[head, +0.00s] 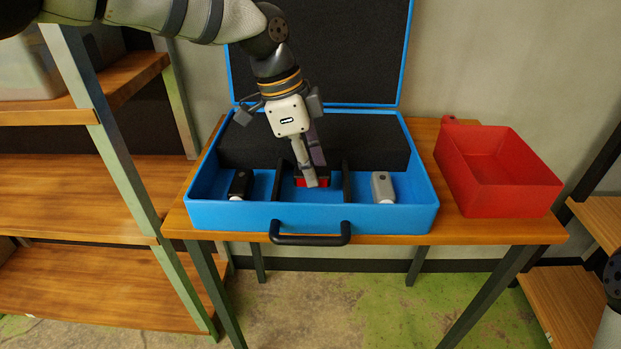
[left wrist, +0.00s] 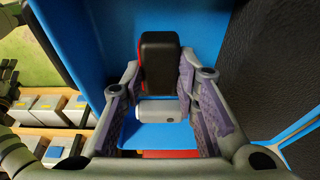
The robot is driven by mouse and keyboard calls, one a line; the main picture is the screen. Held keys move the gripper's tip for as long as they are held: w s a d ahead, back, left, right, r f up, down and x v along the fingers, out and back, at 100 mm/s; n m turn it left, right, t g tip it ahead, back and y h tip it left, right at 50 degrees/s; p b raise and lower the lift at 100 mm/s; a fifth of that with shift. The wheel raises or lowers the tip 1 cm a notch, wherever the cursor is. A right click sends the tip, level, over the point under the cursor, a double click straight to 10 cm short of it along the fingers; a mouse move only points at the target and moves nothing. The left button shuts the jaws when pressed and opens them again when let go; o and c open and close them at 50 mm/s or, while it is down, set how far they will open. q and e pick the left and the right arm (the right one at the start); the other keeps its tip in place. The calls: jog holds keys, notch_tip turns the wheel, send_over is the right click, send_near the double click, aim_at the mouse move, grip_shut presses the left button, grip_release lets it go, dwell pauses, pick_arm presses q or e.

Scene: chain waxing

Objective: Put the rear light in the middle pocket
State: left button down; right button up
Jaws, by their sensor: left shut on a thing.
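The rear light (head: 326,183), red and black, is between the fingers of my left gripper (head: 312,184), low in the middle pocket of the open blue case (head: 245,216). The fingers hide part of it, and I cannot tell whether it touches the pocket floor. In the left wrist view the rear light (left wrist: 160,62) shows as a black block with a red edge between the fingertips. My left gripper is shut on it, pointing down into the case. My right gripper is not in view.
Black dividers (head: 347,182) flank the middle pocket. A black light (head: 240,184) lies in the left pocket and a grey light (head: 382,186) in the right pocket. The foam-lined lid stands open behind. A red bin (head: 505,195) is right of the case on the wooden table (head: 480,231).

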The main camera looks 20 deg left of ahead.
pick_arm(q)
jog(key=shift+f, duration=1.5)
jog(key=shift+f, duration=0.25)
jog(key=c, duration=1.2)
grip_release()
jog(key=shift+c, duration=0.2)
jog(key=v, duration=1.2)
jog(key=shift+r+p, duration=0.25)
jog(key=shift+p, duration=0.1)
jog(key=shift+s+f, duration=0.1)
